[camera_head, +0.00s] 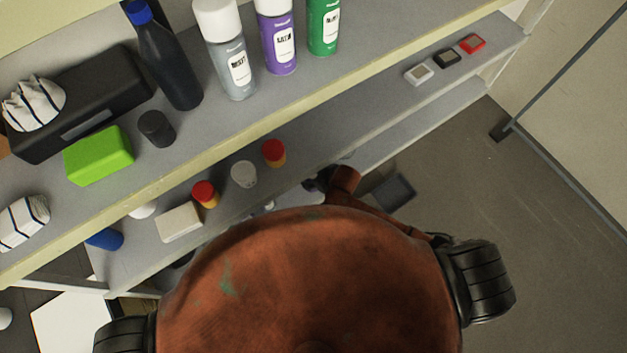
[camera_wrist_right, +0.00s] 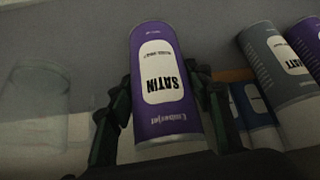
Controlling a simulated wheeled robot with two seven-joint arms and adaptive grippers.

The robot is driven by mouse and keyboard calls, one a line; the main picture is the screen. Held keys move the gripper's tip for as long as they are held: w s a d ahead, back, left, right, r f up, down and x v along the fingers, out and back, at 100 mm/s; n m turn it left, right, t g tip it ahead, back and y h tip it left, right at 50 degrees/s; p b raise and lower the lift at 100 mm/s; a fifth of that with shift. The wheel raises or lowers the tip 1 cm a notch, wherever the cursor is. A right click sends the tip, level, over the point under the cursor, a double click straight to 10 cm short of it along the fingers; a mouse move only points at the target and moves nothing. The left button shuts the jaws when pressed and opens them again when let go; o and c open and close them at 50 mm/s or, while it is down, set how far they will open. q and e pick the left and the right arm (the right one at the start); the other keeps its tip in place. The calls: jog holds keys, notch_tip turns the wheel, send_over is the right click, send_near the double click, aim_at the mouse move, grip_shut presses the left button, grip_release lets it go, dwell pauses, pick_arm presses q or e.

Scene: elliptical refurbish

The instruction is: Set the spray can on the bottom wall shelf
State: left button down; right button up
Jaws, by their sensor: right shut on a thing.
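A purple spray can (camera_wrist_right: 165,90) labelled "SATIN" is between the fingers of my right gripper (camera_wrist_right: 163,78) in the right wrist view. The fingers are closed on its two sides, and its label reads upside down there. A lower shelf board (camera_head: 425,125) shows below the shelf (camera_head: 350,125) with the red-capped jars. My left gripper is not in view.
The upper shelf holds a grey can (camera_head: 226,55), a purple can (camera_head: 277,40), a green can (camera_head: 323,25) and a dark bottle (camera_head: 168,60). In the right wrist view, a grey can (camera_wrist_right: 272,65) stands right of the held can, and a clear jar (camera_wrist_right: 40,105) at left.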

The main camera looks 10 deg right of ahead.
jog(key=shift+f, duration=1.2)
jog(key=shift+f, duration=0.1)
jog(key=o, duration=1.6)
jog(key=shift+s+d+f, duration=0.1)
jog(key=shift+c, duration=0.2)
jog(key=shift+r, duration=0.25)
jog(key=v, duration=1.2)
jog(key=shift+f, duration=0.1)
